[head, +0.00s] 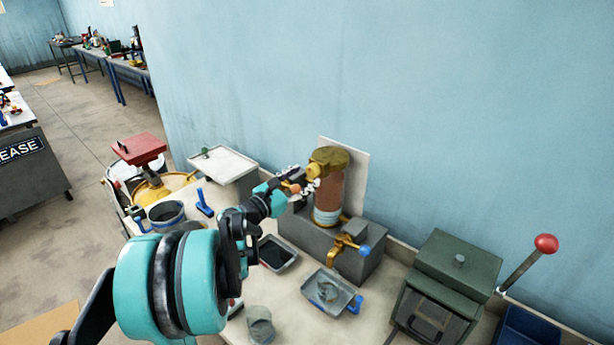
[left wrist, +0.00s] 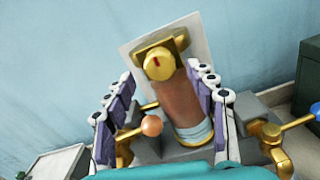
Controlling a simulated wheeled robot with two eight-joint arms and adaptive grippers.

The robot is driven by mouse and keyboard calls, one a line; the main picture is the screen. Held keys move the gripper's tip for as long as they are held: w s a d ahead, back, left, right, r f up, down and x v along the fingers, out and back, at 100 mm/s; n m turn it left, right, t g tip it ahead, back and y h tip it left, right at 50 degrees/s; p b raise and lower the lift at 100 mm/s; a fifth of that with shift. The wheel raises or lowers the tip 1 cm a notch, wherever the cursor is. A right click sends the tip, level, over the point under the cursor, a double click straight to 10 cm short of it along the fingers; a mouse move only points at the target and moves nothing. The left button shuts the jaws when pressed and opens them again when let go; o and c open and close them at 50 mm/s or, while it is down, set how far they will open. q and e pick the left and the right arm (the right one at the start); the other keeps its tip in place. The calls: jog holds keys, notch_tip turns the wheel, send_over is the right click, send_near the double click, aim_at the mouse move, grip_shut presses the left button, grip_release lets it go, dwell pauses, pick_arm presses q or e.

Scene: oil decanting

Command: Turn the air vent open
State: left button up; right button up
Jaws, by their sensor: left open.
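A brown cylindrical vessel (head: 327,195) with a brass cap stands on a grey block against a pale back plate. A round brass knob with a red mark (left wrist: 158,64), which looks like the air vent, faces my left wrist camera near the vessel's top; it also shows in the head view (head: 313,171). My left gripper (head: 304,180) is open in front of the vessel. In the left wrist view its two purple-padded fingers (left wrist: 160,80) stand apart, left and right of the knob and vessel, with nothing visibly gripped. My right gripper is not in view.
An orange ball-ended lever (left wrist: 152,126) sits low between the fingers. A blue-handled brass tap (head: 348,246) is at the block's front right. Grey trays (head: 331,306), a cup (head: 260,325) and a dark green box (head: 457,262) stand on the bench.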

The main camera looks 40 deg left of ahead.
pick_arm(q)
jog(key=shift+w+d, duration=0.1)
jog(key=shift+w, duration=0.95)
jog(key=c, duration=1.2)
jog(key=shift+o, duration=0.2)
jog(key=shift+m, duration=0.3)
jog(key=m+b, duration=0.1)
jog(key=m, duration=0.2)
jog(key=shift+m, duration=0.3)
jog(key=m, duration=0.4)
jog(key=shift+m, duration=0.3)
jog(key=m, duration=0.4)
jog(key=shift+r+b, duration=0.15)
jog(key=shift+b, duration=0.25)
jog(key=shift+m, duration=2.5)
